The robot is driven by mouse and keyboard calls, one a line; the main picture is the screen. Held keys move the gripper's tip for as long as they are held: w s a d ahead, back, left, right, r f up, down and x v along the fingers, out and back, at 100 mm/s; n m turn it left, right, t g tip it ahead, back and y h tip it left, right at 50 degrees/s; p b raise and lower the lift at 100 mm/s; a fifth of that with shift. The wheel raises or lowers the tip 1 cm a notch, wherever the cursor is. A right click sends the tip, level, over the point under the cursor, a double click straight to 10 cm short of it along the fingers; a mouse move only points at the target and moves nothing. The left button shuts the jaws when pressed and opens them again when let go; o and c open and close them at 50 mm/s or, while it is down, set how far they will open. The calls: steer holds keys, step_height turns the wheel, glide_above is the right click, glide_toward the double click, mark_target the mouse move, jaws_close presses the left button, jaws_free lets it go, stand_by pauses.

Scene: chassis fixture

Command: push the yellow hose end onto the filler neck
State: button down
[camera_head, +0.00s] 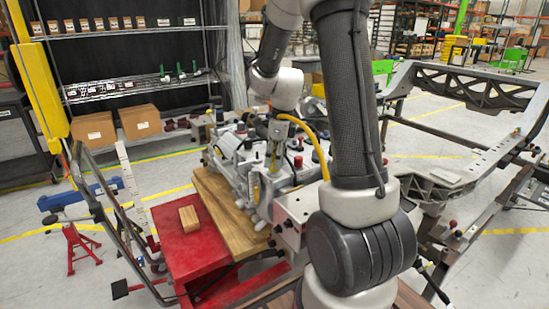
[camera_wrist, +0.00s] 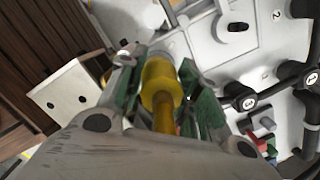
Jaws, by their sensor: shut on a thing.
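My gripper (camera_wrist: 158,66) has green-padded fingers closed on both sides of the yellow hose end (camera_wrist: 161,82) in the wrist view. The hose end points away from the wrist camera, toward a grey part (camera_wrist: 180,14) that may be the filler neck. I cannot tell whether the two touch, because the hose end covers the place where they would meet. In the head view, my gripper (camera_head: 275,146) is low over the chassis fixture (camera_head: 237,160), and the yellow hose (camera_head: 311,133) arches from it to the right. The filler neck cannot be made out there.
Black hoses with numbered caps (camera_wrist: 309,75) lie close on the right in the wrist view. A pale bracket (camera_wrist: 72,96) is at left. In the head view, a wooden block (camera_head: 189,218) lies on a red table (camera_head: 194,250), beside a wooden board (camera_head: 222,207).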

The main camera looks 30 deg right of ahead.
steer(key=shift+f, duration=0.5)
steer(key=c, duration=0.9)
jaws_free()
steer(key=shift+r, duration=3.05)
